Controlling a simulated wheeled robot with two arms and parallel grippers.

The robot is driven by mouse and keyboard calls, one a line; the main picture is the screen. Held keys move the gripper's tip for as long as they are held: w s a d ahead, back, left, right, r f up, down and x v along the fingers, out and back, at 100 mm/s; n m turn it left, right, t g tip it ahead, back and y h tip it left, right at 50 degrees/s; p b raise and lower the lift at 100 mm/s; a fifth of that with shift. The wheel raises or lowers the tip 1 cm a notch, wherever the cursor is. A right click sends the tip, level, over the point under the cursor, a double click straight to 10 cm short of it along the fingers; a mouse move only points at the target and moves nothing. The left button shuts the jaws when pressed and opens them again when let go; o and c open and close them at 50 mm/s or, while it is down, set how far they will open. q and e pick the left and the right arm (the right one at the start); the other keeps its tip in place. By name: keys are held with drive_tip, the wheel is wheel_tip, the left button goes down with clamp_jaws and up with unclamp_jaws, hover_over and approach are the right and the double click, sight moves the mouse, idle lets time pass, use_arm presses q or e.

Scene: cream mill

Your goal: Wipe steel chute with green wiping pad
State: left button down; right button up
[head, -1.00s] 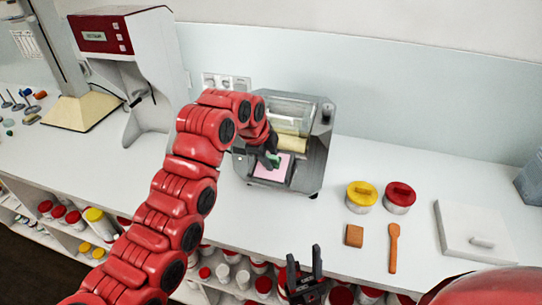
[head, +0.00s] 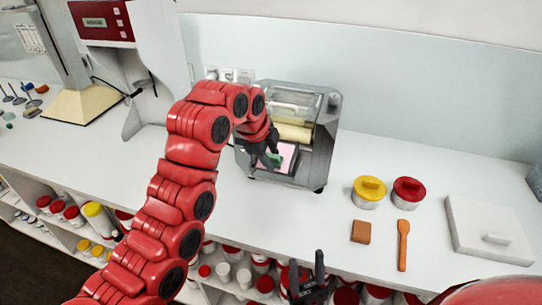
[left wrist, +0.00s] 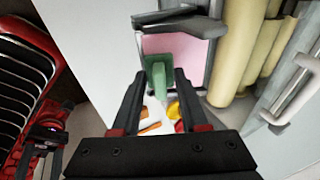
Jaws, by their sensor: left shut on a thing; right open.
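The green wiping pad (left wrist: 157,75) is between the fingers of my left gripper (left wrist: 157,88), which is shut on it. In the head view the pad (head: 276,160) shows as a small green patch at the front of the mill. The steel chute (left wrist: 212,62) has a grey rim around a pink surface (left wrist: 178,44); the pink also shows in the head view (head: 289,155). The pad's far end overlaps the pink; I cannot tell whether it touches. My right gripper (head: 312,278) is open and empty, low at the counter's front edge.
The mill's cream rollers (head: 293,133) lie behind the chute. To the right stand a yellow-lidded jar (head: 368,193) and a red-lidded jar (head: 407,194), with a brown block (head: 364,232), a wooden spatula (head: 403,245) and a white slab (head: 490,225). Shelves of jars run below.

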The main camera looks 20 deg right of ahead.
use_arm(q)
drive_tip(key=shift+w+d+f+b, duration=0.1)
drive_tip(key=shift+w+f+b, duration=0.15)
drive_tip(key=shift+f, duration=0.2)
idle(0.3)
